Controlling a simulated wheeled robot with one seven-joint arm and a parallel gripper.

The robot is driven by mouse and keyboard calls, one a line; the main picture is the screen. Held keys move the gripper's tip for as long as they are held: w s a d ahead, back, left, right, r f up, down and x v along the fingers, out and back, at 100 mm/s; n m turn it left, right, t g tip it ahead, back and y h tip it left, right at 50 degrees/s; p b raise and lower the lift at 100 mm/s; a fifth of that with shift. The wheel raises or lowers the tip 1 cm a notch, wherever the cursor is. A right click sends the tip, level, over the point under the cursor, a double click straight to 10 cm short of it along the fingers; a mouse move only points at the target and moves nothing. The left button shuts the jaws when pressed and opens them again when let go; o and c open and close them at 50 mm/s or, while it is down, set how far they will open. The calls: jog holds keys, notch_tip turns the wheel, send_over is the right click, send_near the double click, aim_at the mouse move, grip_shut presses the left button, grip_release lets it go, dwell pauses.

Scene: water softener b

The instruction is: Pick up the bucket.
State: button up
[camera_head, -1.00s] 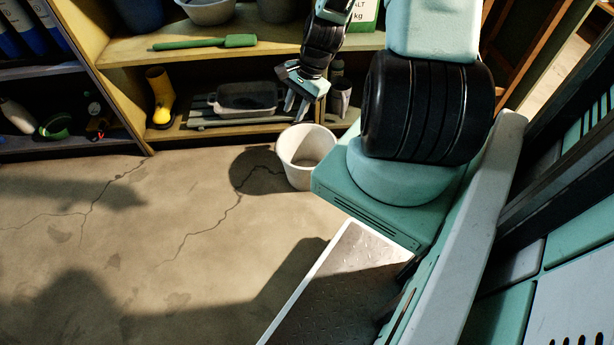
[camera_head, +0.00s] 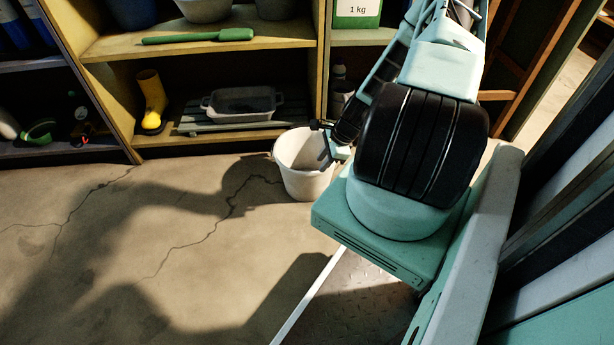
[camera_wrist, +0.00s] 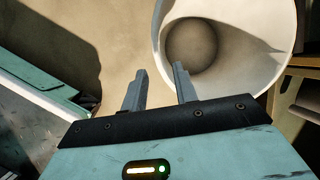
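The white bucket (camera_head: 303,178) stands upright on the floor in front of the shelf in the head view. In the wrist view I look down into the bucket (camera_wrist: 262,50); its inside looks empty. My gripper (camera_wrist: 160,72) is open, its two grey fingers apart with nothing between them. In the wrist view the right finger overlaps the bucket's near left rim and the left finger is outside it over the floor. I cannot tell whether either finger touches the rim.
A wooden shelf (camera_head: 110,102) stands right behind the bucket. The cracked concrete floor (camera_head: 180,220) left of the bucket is clear.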

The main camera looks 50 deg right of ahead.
aim_at(312, 173)
jog(key=shift+w+b+x, duration=0.15)
jog(key=shift+b+x, duration=1.05)
jog(key=shift+x, duration=0.75)
jog(key=shift+w+b+x, duration=0.15)
jog(key=shift+b+x, duration=1.05)
jog(key=shift+x, duration=0.75)
jog(key=shift+d+r, duration=0.1)
jog(key=shift+r, duration=0.05)
grip_shut()
